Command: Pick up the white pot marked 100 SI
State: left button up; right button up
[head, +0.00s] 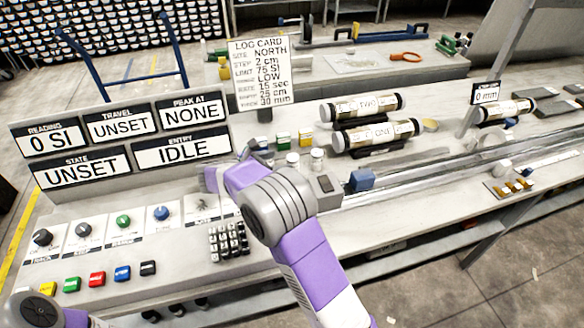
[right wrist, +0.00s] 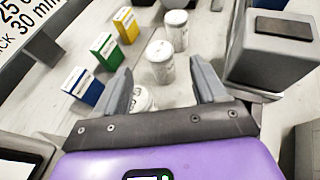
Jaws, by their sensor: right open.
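Three white pots stand on the bench in the right wrist view: a near one (right wrist: 142,98) partly hidden by my gripper, a middle one (right wrist: 160,64) and a far one (right wrist: 177,28). Their print is too small to read, so I cannot tell which is marked 100 SI. Two white pots (head: 292,160) (head: 317,159) show in the head view. My right gripper (right wrist: 163,88) is open, with the near pot between its fingers, closer to the left finger. The middle pot is just beyond the fingertips. My left gripper is out of view; only part of that arm shows at bottom left.
Blue (right wrist: 82,86), green (right wrist: 107,50) and yellow (right wrist: 126,24) boxes stand left of the pots. A grey block with a dark top (right wrist: 270,50) is close on the right. Labelled core cylinders (head: 375,134) lie behind, and a keypad (head: 228,242) sits in front.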

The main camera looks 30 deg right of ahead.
aim_at(291, 159)
jog(key=b+x, duration=0.1)
jog(key=x, duration=0.4)
jog(key=shift+w+d+f+b, duration=0.1)
jog(key=shift+d+f+b, duration=0.1)
jog(key=shift+b, duration=0.2)
jog(key=shift+r, duration=0.15)
jog(key=c, duration=1.2)
